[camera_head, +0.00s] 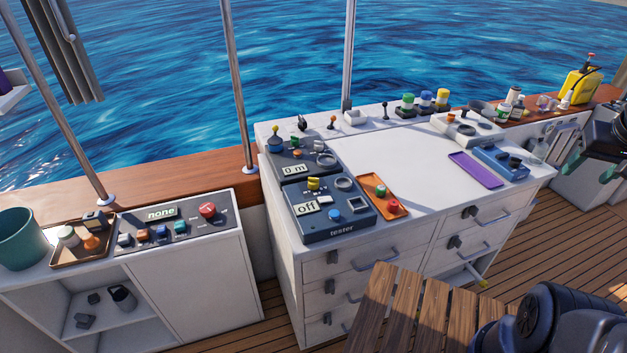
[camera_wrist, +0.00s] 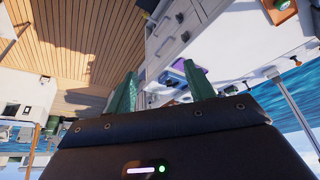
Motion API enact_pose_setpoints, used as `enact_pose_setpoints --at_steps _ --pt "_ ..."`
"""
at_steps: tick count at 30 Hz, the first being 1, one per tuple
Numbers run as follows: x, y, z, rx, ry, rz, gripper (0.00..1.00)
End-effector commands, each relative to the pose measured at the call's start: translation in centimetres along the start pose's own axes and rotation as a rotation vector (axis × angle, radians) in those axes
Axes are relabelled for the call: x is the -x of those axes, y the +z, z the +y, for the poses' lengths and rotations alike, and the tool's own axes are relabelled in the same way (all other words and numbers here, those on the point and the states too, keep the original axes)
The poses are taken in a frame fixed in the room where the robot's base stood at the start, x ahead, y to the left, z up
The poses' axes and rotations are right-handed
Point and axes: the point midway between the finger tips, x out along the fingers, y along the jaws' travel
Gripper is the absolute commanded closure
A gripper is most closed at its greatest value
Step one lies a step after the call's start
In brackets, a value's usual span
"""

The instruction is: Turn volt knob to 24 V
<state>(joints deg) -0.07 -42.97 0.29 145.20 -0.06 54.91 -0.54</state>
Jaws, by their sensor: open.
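The blue-grey tester box (camera_head: 345,232) sits at the front left of the white cabinet top. Its small display reads "off". A yellow knob (camera_head: 314,184) stands on the tester above that display, and a blue button shows at its lower middle. I cannot read any volt marking, so I cannot tell for sure which knob is the volt knob. My gripper (camera_head: 591,168) is at the far right edge, well away from the tester. Its green fingers (camera_wrist: 163,92) are apart in the wrist view, with nothing between them.
A second box (camera_head: 297,158) reading "0 m" stands behind the tester. An orange tray (camera_head: 368,188) with small parts is right of it. A purple tray (camera_head: 476,170) and a blue device (camera_head: 500,160) lie farther right. The middle worktop (camera_head: 400,150) is clear. A wooden slatted surface (camera_head: 400,310) is in front.

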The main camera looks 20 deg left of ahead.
Motion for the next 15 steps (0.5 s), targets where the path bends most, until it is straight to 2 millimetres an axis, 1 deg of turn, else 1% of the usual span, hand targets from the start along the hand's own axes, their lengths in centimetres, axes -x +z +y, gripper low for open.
enact_pose_setpoints --at_steps 2,5,8,11,14,15 --pt "-0.1 -0.7 -0.5 0.047 0.001 -0.008 0.47" --pt "-0.5 -2.1 -1.6 0.169 0.008 -0.026 0.47" --pt "-1.0 -4.1 -3.5 0.340 0.015 -0.048 0.47" --pt "-1.7 -6.1 -5.8 0.524 0.021 -0.067 0.47" --pt "-2.5 -7.9 -8.4 0.707 0.024 -0.082 0.47" --pt "-2.8 -8.6 -9.5 0.781 0.026 -0.088 0.47"
